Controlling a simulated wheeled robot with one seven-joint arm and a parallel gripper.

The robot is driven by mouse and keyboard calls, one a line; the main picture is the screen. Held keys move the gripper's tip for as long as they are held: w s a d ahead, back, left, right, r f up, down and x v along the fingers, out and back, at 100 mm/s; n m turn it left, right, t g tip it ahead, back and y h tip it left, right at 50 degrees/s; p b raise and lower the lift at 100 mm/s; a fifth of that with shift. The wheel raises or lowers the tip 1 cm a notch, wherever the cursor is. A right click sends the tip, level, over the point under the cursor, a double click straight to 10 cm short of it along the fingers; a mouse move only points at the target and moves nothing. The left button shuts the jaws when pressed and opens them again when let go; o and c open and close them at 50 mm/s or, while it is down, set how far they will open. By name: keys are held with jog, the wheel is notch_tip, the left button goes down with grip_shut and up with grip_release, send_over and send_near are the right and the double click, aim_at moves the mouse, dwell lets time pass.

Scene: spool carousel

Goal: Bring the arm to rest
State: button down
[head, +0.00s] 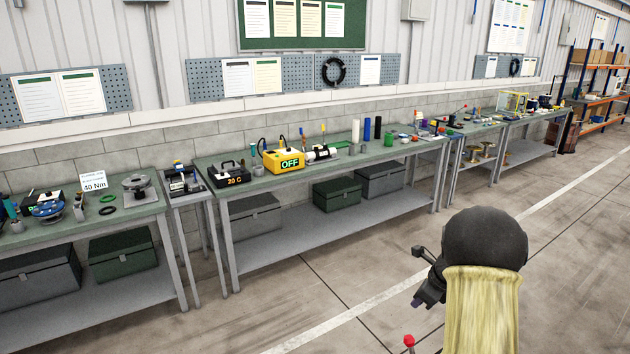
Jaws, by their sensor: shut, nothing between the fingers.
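My gripper (421,281) shows at the lower right of the head view, at the end of my dark and yellow arm. It is small and dark, and its fingers look shut with nothing between them. It is over the open floor in front of the workbenches, apart from every bench. Part of my arm hides some floor behind it.
A long green-topped workbench (340,163) runs along the wall, with a yellow box reading OFF (285,160) and several tools on it. Another bench (80,228) stands at the left. Orange-beamed shelving (600,98) is at the far right. The floor (345,275) in front is clear.

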jog(key=s+a+n+h+b, duration=0.1)
jog(key=s+a+n+b, duration=0.1)
jog(key=s+a+n, duration=0.6)
jog(key=s+a+n+g+h+b, duration=0.1)
jog(key=s+a+n+b, duration=0.2)
jog(key=s+a+n, duration=0.6)
jog(key=s+n, duration=0.7)
jog(key=n, duration=0.2)
jog(key=shift+s+a+f+n+h, duration=0.2)
jog(key=shift+s+n+h, duration=0.1)
jog(key=shift+n, duration=0.1)
